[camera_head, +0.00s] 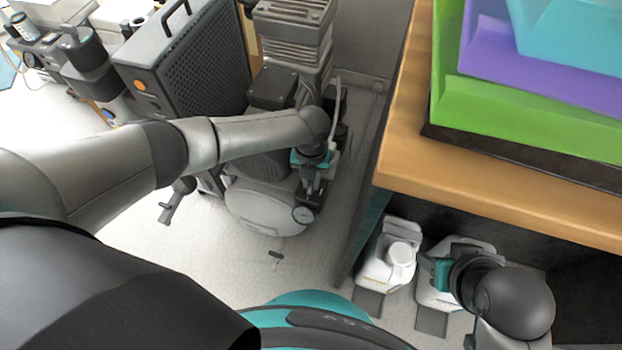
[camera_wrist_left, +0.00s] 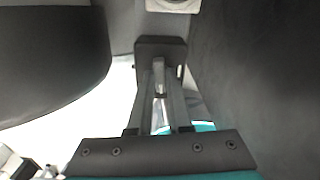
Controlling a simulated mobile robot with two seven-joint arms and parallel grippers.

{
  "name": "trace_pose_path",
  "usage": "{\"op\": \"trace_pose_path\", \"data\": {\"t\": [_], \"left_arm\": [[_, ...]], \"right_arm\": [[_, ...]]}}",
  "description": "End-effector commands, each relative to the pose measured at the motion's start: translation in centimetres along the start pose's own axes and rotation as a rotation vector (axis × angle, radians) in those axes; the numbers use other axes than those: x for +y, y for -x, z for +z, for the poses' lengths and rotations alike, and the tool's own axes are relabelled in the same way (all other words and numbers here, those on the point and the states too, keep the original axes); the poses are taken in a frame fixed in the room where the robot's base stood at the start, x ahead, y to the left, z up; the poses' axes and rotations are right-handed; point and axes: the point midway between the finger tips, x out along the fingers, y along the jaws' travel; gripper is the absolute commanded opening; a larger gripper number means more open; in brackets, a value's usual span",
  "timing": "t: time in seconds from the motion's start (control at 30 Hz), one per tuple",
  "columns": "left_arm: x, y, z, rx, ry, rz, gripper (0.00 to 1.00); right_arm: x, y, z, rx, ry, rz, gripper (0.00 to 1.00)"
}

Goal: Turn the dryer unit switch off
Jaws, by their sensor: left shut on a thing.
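My left gripper (camera_head: 311,186) reaches down at the front of the compressor unit, just above a round gauge (camera_head: 303,214) and a white tank (camera_head: 265,207). In the left wrist view its two fingers (camera_wrist_left: 159,100) are close together on a small light grey part (camera_wrist_left: 158,72) in front of a dark box (camera_wrist_left: 161,46). I cannot tell for sure that this part is the dryer unit switch; its position is not readable. My right wrist and gripper base (camera_head: 440,272) are at the lower right, over a white container; the right fingertips are not discernible.
A black perforated housing (camera_head: 190,65) with an orange button stands left of the compressor head (camera_head: 292,30). A wooden shelf (camera_head: 400,150) with coloured trays (camera_head: 530,110) is at the right. White containers (camera_head: 390,255) stand below it.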

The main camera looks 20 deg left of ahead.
Motion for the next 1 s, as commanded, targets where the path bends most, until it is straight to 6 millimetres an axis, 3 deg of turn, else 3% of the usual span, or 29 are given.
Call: {"op": "trace_pose_path", "data": {"t": [0.33, 0.87, 0.9, 1.0], "left_arm": [[-0.02, -0.07, -0.10, 0.002, -0.129, -0.001, 0.00], [-0.02, -0.07, -0.12, 0.002, -0.150, 0.000, 0.00], [-0.02, -0.07, -0.12, 0.002, -0.150, 0.000, 0.22], [-0.02, -0.05, -0.10, 0.002, -0.149, 0.000, 0.33]], "right_arm": [[-0.20, -0.04, 0.08, 0.014, 0.000, -0.005, 0.50], [-0.34, -0.24, 0.10, 0.018, 0.004, -0.009, 0.50], [-0.33, -0.24, 0.09, 0.018, 0.005, -0.008, 0.50], [-0.31, -0.24, 0.02, 0.019, 0.006, -0.008, 0.50]]}}
